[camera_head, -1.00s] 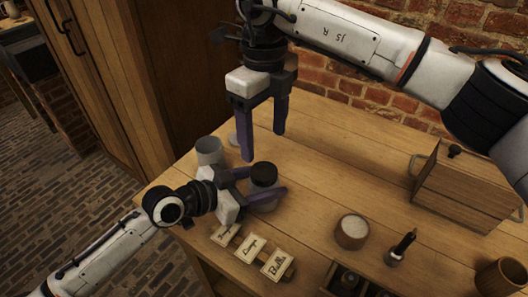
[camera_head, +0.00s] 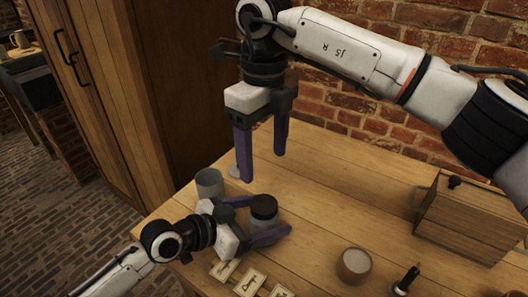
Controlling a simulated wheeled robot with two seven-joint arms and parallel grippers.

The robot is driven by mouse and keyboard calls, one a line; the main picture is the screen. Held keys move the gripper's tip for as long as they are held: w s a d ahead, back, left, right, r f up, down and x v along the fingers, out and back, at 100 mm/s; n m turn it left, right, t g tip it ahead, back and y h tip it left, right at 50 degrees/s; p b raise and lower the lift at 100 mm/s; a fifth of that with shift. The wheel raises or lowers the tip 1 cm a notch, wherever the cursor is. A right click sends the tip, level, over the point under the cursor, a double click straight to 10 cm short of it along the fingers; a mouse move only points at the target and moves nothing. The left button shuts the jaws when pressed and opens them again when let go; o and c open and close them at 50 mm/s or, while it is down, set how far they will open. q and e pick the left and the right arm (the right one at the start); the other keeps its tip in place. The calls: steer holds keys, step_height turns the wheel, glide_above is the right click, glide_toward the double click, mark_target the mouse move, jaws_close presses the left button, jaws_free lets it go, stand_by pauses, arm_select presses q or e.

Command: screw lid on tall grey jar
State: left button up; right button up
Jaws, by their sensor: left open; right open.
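A grey jar with a black lid (camera_head: 264,205) on top stands on the table. Its grey body (camera_head: 262,222) is partly hidden by my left gripper. My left gripper (camera_head: 277,215) is open, with one finger on each side of this jar; I cannot tell whether they touch it. An open grey jar (camera_head: 209,183) stands just left of it, with a small pale disc (camera_head: 234,171) lying behind. My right gripper (camera_head: 263,167) is open and empty, pointing down above and behind the black lid.
Small labelled cards (camera_head: 250,281) lie at the table's front edge. A round wooden pot (camera_head: 354,266) and a dark-handled tool (camera_head: 406,280) stand to the right. A wooden box (camera_head: 465,220) is near the brick wall. The middle of the table is clear.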

arm_select(q)
steer(key=b+v, duration=0.1)
steer(key=v, duration=0.8)
steer(key=shift+a, duration=0.1)
steer(key=shift+s+a+r, duration=0.25)
steer(key=shift+s+a, duration=0.1)
steer(key=shift+a, duration=0.05)
